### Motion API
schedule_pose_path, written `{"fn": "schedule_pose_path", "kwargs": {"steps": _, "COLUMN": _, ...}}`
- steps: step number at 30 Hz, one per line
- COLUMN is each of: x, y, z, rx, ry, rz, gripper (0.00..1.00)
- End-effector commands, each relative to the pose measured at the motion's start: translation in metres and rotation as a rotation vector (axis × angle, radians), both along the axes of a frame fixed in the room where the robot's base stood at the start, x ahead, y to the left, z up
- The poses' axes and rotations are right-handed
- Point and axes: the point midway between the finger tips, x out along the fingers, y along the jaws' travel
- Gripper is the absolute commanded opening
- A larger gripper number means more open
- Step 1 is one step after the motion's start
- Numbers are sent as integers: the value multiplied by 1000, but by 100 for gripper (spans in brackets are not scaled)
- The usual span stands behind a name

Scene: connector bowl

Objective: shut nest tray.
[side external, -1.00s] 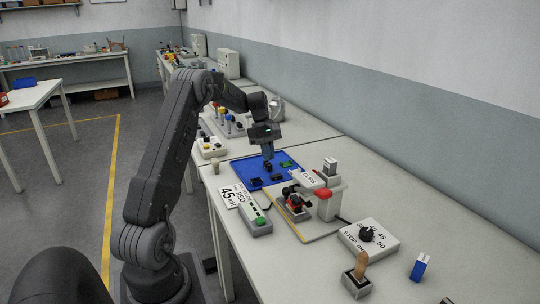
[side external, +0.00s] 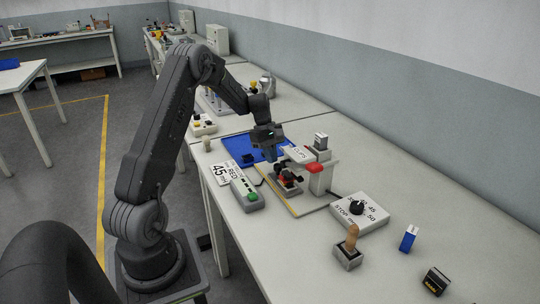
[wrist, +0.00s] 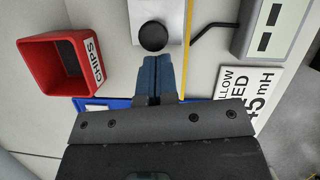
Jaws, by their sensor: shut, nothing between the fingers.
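The nest tray seems to be the pale plate with a round black knob (wrist: 153,36) at the top middle of the wrist view. In the side view, the nest fixture (side external: 287,184), with black and red parts, sits on a board edged in yellow; my gripper partly covers it. My gripper (wrist: 157,62) has its blue fingers together and empty, with the tips just below the knob in the wrist view. I cannot tell whether they touch it. In the side view my gripper (side external: 271,157) points down, between the blue mat and the fixture. How far the tray is open is unclear.
A red bin marked CHIPS (wrist: 62,65) stands left of the fingers. A grey post with a red part (side external: 318,178) rises beside the fixture. A box with a green button (side external: 247,194) and a dial box (side external: 358,210) are nearby. A blue mat (side external: 236,146) lies behind.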

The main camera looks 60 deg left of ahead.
Motion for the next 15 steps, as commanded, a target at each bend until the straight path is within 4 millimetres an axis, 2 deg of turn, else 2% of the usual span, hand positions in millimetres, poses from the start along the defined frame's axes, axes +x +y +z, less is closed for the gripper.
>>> {"fn": "schedule_pose_path", "kwargs": {"steps": 4, "x": 0, "y": -5, "z": 0, "rx": 0, "ry": 0, "rz": -2, "gripper": 0}}
{"fn": "schedule_pose_path", "kwargs": {"steps": 10, "x": 0, "y": -32, "z": 1, "rx": 0, "ry": 1, "rz": -4, "gripper": 0}}
{"fn": "schedule_pose_path", "kwargs": {"steps": 15, "x": 0, "y": -34, "z": 0, "rx": 0, "ry": 1, "rz": 0, "gripper": 0}}
